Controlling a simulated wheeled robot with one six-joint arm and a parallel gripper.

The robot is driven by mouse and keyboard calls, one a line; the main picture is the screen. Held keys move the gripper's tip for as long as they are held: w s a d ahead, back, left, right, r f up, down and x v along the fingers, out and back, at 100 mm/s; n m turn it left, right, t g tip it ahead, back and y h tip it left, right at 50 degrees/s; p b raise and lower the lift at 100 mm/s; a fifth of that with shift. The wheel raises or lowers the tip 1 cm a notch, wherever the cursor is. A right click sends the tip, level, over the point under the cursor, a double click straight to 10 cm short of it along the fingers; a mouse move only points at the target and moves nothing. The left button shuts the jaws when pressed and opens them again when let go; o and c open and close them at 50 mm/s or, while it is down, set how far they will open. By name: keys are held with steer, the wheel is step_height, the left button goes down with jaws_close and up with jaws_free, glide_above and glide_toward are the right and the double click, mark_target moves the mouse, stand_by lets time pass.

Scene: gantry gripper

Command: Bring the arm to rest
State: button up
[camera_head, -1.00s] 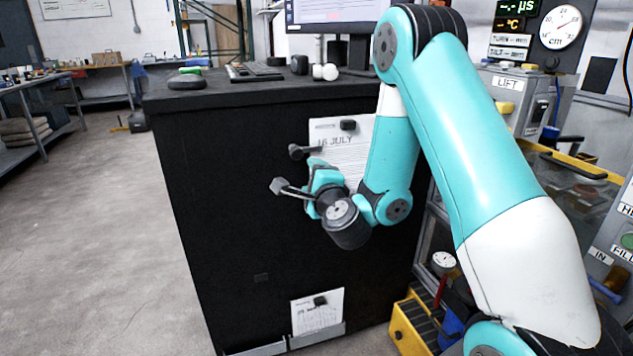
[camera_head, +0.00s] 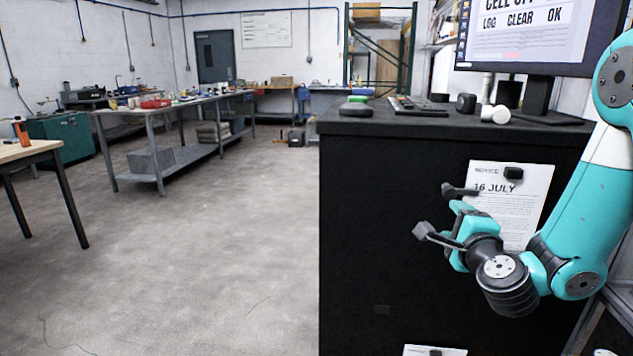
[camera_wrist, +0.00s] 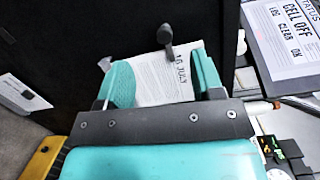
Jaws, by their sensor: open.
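My gripper (camera_head: 437,211) is on the right in the head view, in front of the black cabinet (camera_head: 385,200). Its two dark fingertips are spread apart with nothing between them. My teal and white arm is bent, coming in from the right edge. In the wrist view a dark fingertip shows against a white notice reading 16 JULY (camera_wrist: 165,82). The same notice (camera_head: 515,205) is on the cabinet front behind my gripper in the head view. Whether a fingertip touches the cabinet cannot be told.
A grey workbench (camera_head: 165,108) stands at the back left and a wooden table (camera_head: 32,150) at the left edge. The floor between is clear.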

steer(key=s+a+r+n+g+y+p, duration=0.1)
steer(key=s+a+r+n+g+y, duration=0.1)
steer(key=s+a+r+n+y, duration=0.25)
steer(key=s+a+r+n+g+y+p, duration=0.1)
steer(key=a+n+g+y, duration=0.2)
steer(key=a+n, duration=0.35)
steer(key=s+a+r+n+g+y+p, duration=0.2)
steer(key=a+n+y, duration=0.15)
steer(key=a, duration=0.35)
steer(key=s+r+n+g+h+p, duration=0.2)
steer(key=s+n+g, duration=0.3)
steer(key=s, duration=0.6)
steer(key=s+d+r+n+g+h+p, duration=0.1)
steer(key=s+r+n+g+h+p, duration=0.1)
steer(key=s+n+g, duration=0.3)
steer(key=s+n+h, duration=0.1)
steer(key=s+n, duration=0.2)
steer(key=s, duration=0.3)
steer(key=shift+d+r+g, duration=0.15)
steer(key=shift+r+g, duration=0.05)
steer(key=shift+g, duration=0.1)
